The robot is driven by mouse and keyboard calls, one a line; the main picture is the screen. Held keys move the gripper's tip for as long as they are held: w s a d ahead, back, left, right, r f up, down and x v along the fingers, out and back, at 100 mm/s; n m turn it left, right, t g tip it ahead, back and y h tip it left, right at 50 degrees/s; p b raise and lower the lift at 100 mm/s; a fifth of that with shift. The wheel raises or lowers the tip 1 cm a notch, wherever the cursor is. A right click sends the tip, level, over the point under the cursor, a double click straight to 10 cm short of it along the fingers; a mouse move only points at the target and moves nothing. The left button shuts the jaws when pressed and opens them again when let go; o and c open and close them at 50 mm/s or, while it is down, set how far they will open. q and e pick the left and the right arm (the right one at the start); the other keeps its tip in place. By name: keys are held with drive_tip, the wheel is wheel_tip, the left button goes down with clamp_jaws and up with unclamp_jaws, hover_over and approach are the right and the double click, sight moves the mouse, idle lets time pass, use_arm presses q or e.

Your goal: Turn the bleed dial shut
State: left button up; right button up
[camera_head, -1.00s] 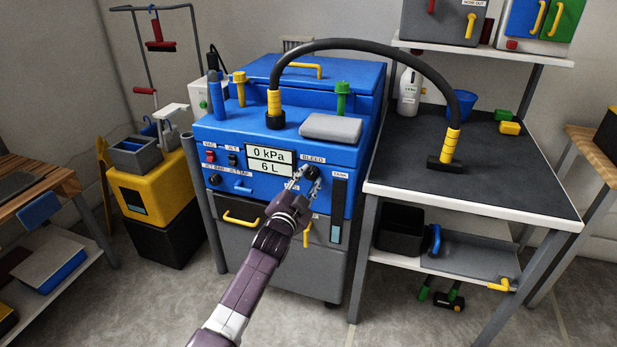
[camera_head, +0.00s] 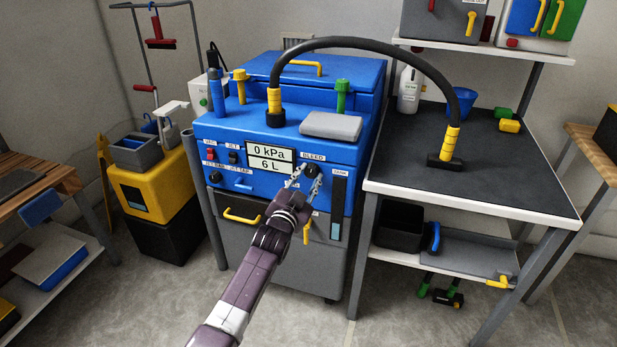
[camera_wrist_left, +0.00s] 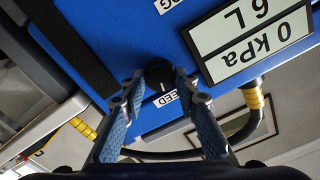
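The bleed dial (camera_head: 311,170) is a small black knob on the blue machine's front (camera_head: 283,140), right of the display reading 0 kPa and 6 L, under the BLEED label. In the left wrist view the dial (camera_wrist_left: 160,74) shows a white pointer mark. My left gripper (camera_head: 305,180) is at the dial, its fingers spread to either side of it. In the left wrist view the left gripper (camera_wrist_left: 158,92) has its fingertips flanking the knob with a gap between them; whether they touch it I cannot tell. My right gripper is not in view.
A black hose (camera_head: 375,46) arches from the machine's top to the dark-topped table (camera_head: 510,170) on the right. Yellow drawer handles (camera_head: 241,216) sit below the panel. A yellow bucket cart (camera_head: 160,195) stands left. Floor in front is clear.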

use_arm(q)
drive_tip(key=o, duration=0.4)
drive_tip(key=shift+s+a, duration=0.1)
drive_tip(key=shift+s, duration=0.05)
drive_tip(key=v, duration=1.1)
drive_tip(key=shift+s+a, duration=0.1)
drive_tip(key=shift+s, duration=0.25)
